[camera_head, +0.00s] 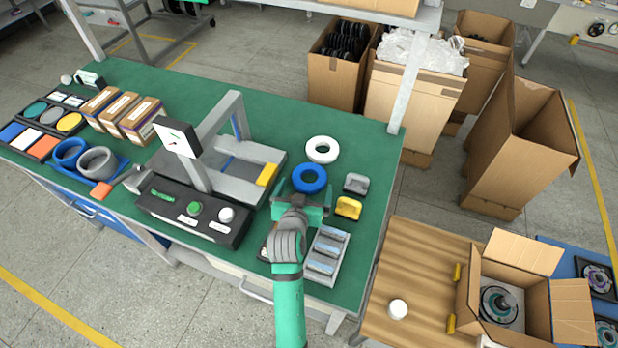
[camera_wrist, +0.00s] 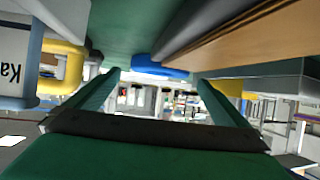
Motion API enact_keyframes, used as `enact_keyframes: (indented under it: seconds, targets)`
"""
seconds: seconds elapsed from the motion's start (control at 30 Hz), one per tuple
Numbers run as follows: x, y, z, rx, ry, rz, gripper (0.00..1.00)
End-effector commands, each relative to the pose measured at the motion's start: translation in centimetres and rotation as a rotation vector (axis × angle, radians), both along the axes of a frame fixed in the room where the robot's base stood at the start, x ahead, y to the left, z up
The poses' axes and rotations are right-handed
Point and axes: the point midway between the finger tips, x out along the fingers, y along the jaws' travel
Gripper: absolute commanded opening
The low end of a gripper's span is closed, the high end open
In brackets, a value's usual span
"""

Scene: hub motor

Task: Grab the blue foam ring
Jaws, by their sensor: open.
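The blue foam ring (camera_head: 309,188) lies flat on the green table, near its right side. A white ring (camera_head: 322,150) lies just behind it. My gripper (camera_head: 302,199) is open and empty, low over the table at the near side of the blue ring. In the wrist view the blue ring (camera_wrist: 160,71) shows ahead, between the two green fingers of my gripper (camera_wrist: 159,80). The fingers partly cover the near edge of the ring in the head view; whether they touch it I cannot tell.
A grey holder (camera_head: 355,183) and a yellow holder (camera_head: 348,208) stand right of the ring. A grey press fixture (camera_head: 205,180) with a black button box (camera_head: 190,216) stands to the left. A grey rack (camera_head: 326,256) sits beside my arm. Open table lies behind the white ring.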

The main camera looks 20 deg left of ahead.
Motion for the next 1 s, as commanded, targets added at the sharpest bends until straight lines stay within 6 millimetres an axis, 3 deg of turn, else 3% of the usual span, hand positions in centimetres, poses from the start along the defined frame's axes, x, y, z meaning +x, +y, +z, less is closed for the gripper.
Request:
enact_keyframes:
  seconds: [0.5, 0.77, 0.9, 1.0]
  targets:
    - [4.7, 0.9, -2.2, 0.001, 0.0, 0.0, 1.0]
    - [4.9, 0.9, -2.3, 0.002, 0.0, 0.0, 1.0]
    - [4.8, 0.9, -2.3, 0.002, 0.0, 0.0, 0.69]
    - [4.8, 0.9, -2.3, 0.002, 0.0, 0.0, 0.66]
